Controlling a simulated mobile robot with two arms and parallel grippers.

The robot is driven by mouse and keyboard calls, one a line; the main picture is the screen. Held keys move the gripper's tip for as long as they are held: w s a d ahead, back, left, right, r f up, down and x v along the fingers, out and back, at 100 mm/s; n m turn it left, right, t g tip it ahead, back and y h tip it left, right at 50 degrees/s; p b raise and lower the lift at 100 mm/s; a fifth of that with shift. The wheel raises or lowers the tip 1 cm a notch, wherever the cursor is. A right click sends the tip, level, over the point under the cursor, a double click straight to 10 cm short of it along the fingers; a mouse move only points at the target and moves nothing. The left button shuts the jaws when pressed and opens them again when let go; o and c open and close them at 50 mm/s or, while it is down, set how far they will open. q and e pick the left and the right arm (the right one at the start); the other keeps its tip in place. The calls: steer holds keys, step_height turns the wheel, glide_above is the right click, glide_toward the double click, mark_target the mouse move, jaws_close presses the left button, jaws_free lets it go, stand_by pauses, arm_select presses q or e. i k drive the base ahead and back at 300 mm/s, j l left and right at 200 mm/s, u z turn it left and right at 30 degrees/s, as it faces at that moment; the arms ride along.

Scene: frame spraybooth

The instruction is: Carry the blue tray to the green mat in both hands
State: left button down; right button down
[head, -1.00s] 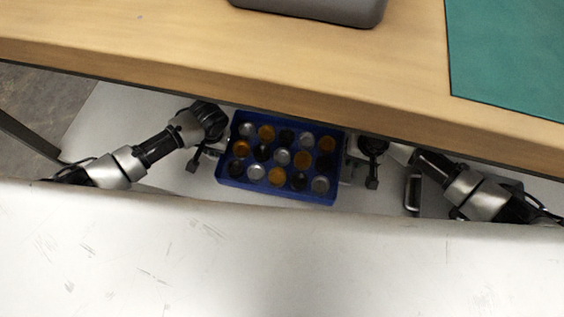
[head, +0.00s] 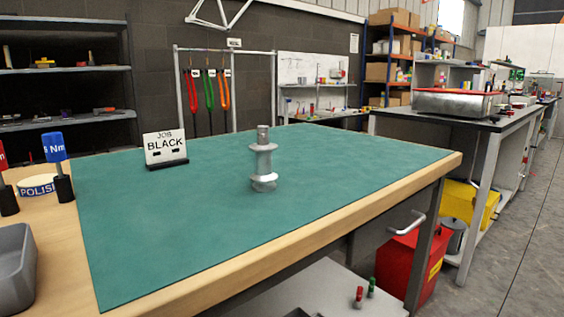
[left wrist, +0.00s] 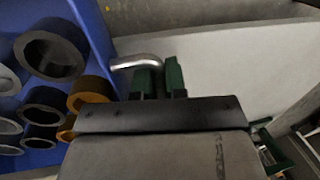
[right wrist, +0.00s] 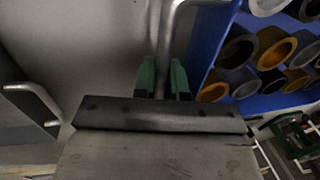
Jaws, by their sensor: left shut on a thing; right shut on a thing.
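The green mat (head: 180,215) lies on the wooden table in the head view. A grey metal spool-shaped part (head: 264,162) and a "JOB BLACK" sign (head: 165,147) stand on it. The blue tray shows only partly, in the left wrist view (left wrist: 101,42) and the right wrist view (right wrist: 222,38), with black, grey and orange round pieces in it. My left gripper (left wrist: 160,75) is shut on the metal handle at one end of the tray. My right gripper (right wrist: 163,78) is shut on the handle at the other end. The head view shows neither tray nor grippers.
The mat's front and right areas are clear. A red container (head: 408,268) stands on the floor beyond the table's right end.

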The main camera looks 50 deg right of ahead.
mark_target(360, 155)
steer(key=k+l, duration=0.4)
steer(key=l, duration=0.25)
steer(key=k+l, duration=0.15)
steer(key=l, duration=0.25)
steer(key=k+l, duration=0.15)
steer(key=l, duration=0.25)
steer(key=k+l, duration=0.1)
steer(key=l, duration=0.3)
steer(key=k+l, duration=0.15)
steer(key=l, duration=0.25)
steer(key=k+l, duration=0.15)
steer(key=l, duration=0.25)
steer(key=k+l, duration=0.15)
steer(key=l, duration=0.25)
steer(key=k+l+z, duration=0.1)
steer(key=l, duration=0.3)
steer(key=k+l, duration=0.15)
steer(key=l, duration=0.3)
